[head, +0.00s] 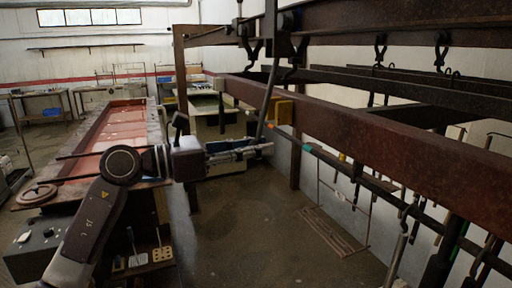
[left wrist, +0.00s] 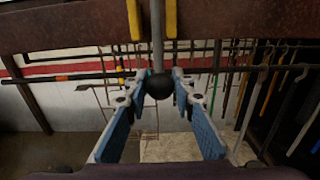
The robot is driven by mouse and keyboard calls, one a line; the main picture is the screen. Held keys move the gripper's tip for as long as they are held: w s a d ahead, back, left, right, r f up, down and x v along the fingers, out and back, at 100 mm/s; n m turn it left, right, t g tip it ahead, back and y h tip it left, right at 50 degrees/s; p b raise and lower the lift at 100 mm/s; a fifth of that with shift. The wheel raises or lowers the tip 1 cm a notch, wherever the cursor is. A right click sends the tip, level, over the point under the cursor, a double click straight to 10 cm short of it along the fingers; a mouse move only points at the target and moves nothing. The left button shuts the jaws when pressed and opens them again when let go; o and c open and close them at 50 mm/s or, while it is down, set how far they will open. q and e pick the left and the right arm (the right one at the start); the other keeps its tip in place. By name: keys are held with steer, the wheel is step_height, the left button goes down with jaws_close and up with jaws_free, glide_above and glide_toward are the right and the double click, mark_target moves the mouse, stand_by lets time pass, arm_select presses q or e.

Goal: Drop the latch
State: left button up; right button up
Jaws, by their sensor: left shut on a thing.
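The latch appears to be a grey lever rod (head: 267,100) that hangs from the dark rail fittings and slants down to the left in the head view. In the left wrist view the rod (left wrist: 158,40) comes down from the top and ends in a black ball knob (left wrist: 159,86). My left gripper (head: 264,148) is at the rod's lower end and shut on it. Its blue-padded fingers stand on both sides of the knob in the left wrist view. The knob is hard to make out in the head view. My right gripper is not in view.
Hooks and hanging rods line the right side. A long red-topped bench (head: 118,120) stands left. The floor (head: 250,225) below is open.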

arm_select(q)
steer(key=shift+f+b+x, duration=0.15)
steer(key=shift+b+x, duration=0.1)
steer(key=shift+x, duration=1.1)
steer(key=shift+f+b+x, duration=0.15)
steer(key=shift+b+x, duration=0.05)
steer(key=shift+x, duration=1.15)
steer(key=o, duration=1)
steer(key=shift+d, duration=0.2)
steer(key=shift+a, duration=0.15)
